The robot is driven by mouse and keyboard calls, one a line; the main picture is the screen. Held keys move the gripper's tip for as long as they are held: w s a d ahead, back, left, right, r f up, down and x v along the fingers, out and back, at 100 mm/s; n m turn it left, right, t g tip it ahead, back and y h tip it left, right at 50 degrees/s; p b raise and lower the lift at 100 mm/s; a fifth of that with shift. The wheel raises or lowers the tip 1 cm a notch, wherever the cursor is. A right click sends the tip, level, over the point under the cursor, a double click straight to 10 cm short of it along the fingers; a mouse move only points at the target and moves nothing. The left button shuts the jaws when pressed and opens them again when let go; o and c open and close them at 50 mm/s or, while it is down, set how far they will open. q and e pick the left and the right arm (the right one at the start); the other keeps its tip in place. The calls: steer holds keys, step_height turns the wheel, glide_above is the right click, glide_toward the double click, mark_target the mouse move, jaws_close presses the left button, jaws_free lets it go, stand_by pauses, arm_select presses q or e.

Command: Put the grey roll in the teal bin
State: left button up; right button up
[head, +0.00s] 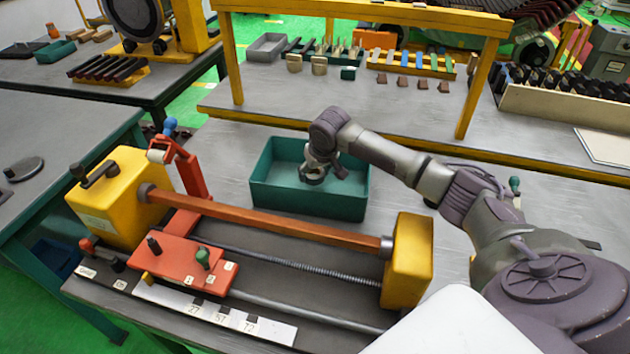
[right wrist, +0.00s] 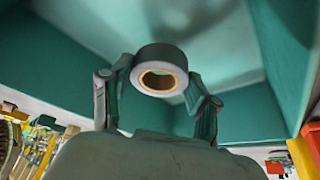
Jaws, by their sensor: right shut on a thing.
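The teal bin (head: 305,198) stands open on the table behind the winding machine. My right gripper (head: 318,172) reaches into the bin's opening from the right. In the right wrist view my gripper (right wrist: 158,74) is shut on the grey roll (right wrist: 162,56), a grey ring with a tan core, with one finger on each side. The teal bin's walls (right wrist: 62,70) surround the roll there. In the head view the roll is small and mostly merged with the gripper. I cannot tell whether the roll touches the bin floor. My left gripper is not in view.
The winding machine with its orange bar (head: 270,222) and yellow end blocks (head: 408,262) stands in front of the bin. A yellow frame (head: 360,14) rises over the table behind. A grey tray (head: 267,46) and several small parts lie farther back. Some tabletop beside the bin is clear.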

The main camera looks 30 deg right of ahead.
mark_target(315, 182)
steer(key=shift+f, duration=1.8)
steer(key=o, duration=1.3)
steer(key=v, duration=1.2)
steer(key=shift+r, duration=0.1)
steer(key=shift+a, duration=0.1)
